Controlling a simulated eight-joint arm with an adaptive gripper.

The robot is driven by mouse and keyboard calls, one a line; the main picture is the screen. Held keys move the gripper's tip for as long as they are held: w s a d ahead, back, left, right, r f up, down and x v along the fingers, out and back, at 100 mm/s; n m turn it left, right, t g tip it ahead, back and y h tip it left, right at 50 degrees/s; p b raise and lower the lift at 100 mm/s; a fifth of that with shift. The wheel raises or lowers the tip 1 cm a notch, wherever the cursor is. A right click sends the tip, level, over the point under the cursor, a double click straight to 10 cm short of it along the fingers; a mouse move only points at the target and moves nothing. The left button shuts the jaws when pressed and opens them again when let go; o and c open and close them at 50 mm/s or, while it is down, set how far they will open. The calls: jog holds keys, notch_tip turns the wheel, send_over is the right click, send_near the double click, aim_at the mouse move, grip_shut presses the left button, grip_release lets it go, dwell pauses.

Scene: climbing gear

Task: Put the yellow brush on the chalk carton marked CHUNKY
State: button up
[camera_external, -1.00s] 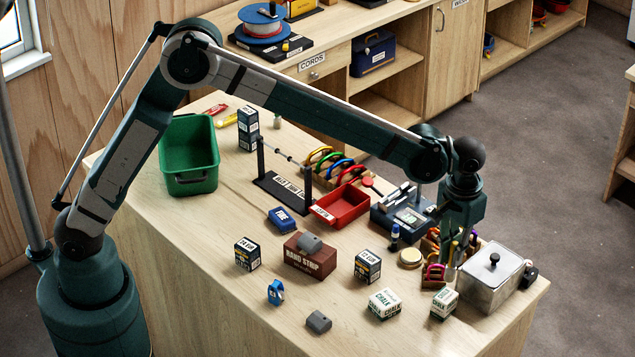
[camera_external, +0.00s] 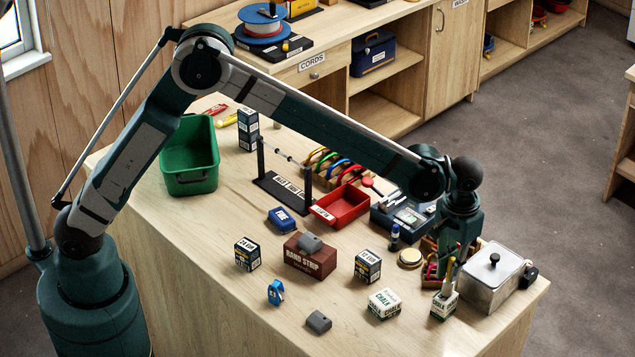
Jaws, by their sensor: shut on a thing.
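My gripper (camera_external: 449,264) is shut on the yellow brush (camera_external: 449,273), a thin yellow piece just below the fingers. The brush hangs roughly upright over a small white and green chalk carton (camera_external: 442,306) near the table's front right. Its lower end overlaps the carton's top in the picture; I cannot tell whether they touch. A second, wider white and green chalk carton (camera_external: 384,304) stands to the left. The small print is too fine to tell which carton is marked CHUNKY.
A grey lidded metal box (camera_external: 490,278) stands close to the right of my gripper. A tool holder (camera_external: 429,271) is just behind it. A round tan-topped tin (camera_external: 410,257), a dark carton (camera_external: 368,266) and a brown block (camera_external: 309,262) stand to the left. The front table edge is near.

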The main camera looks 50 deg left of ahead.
jog(key=shift+f, duration=0.2)
jog(key=o, duration=0.8)
jog(key=shift+r, duration=0.2)
notch_tip(320, 180, up, 12)
dwell(0.5)
dwell(0.7)
